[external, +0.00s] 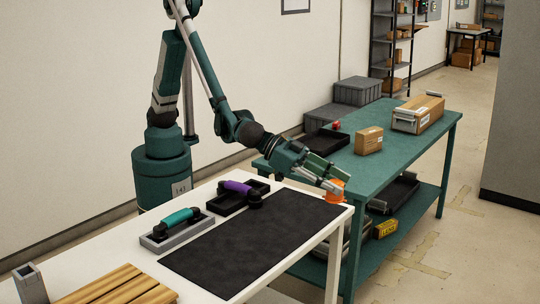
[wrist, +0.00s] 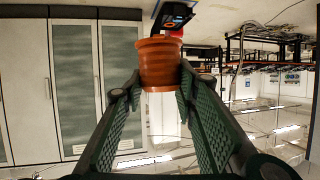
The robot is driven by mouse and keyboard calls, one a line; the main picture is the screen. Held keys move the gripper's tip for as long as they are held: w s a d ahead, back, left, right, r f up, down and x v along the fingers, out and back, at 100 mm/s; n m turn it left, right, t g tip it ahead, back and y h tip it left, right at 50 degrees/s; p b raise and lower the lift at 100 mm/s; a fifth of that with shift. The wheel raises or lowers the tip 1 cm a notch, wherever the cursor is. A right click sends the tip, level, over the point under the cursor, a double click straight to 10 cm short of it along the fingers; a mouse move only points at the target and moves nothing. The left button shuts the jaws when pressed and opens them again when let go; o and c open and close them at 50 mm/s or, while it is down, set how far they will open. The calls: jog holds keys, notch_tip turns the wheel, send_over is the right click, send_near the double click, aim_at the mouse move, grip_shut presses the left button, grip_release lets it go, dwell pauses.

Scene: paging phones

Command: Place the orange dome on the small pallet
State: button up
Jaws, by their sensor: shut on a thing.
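The orange dome (external: 335,188) is at the far right corner of the white table. My gripper (external: 333,184) is shut on it. In the wrist view the ribbed orange dome (wrist: 159,60) sits between the two green finger pads of my gripper (wrist: 160,82). I cannot tell whether the dome touches the surface below it. The small pallet (external: 118,286), made of light wooden slats, lies on the white table at the lower left, well away from my gripper, and is partly cut off by the frame.
A black mat (external: 245,240) covers the table's right part. A teal handset (external: 180,217) lies in a grey cradle, a purple one (external: 238,187) in a black cradle. A green bench (external: 340,165) with boxes is behind.

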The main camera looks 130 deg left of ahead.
jog(key=s+d+m+h, duration=0.2)
jog(key=s+d, duration=0.2)
jog(key=d, duration=1.3)
jog(key=m+h, duration=0.6)
send_over(128, 291)
jog(key=shift+f, duration=2.5)
jog(key=shift+f, duration=0.1)
jog(key=shift+f+b, duration=0.8)
jog(key=shift+f, duration=2.2)
jog(key=shift+f+b, duration=0.45)
jog(key=shift+f, duration=1.45)
